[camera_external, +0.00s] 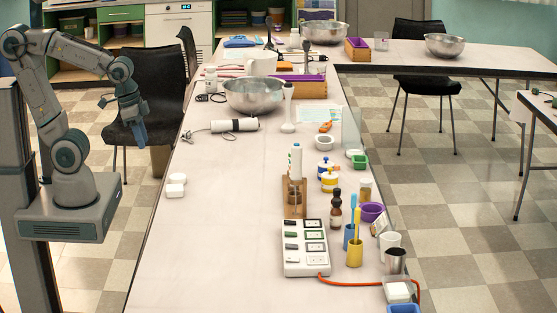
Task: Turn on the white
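A white switch box (306,263) with several sockets and a column of dark and green rockers lies flat on the long table's near part. An orange cable (355,283) runs from it to the right. The rocker positions are too small to read. A white cylindrical device with a dark band (225,126) lies farther back on the table, with a thin cable at its left. The task line does not say which white thing it means. My gripper (138,138) hangs at the upper left, outside the table's left edge, far from both. Its fingers are too small to tell open from shut.
Bottles, cups and a wooden stand (293,207) crowd the right side. A metal bowl (254,95) stands farther back. A black chair (143,125) stands behind my gripper.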

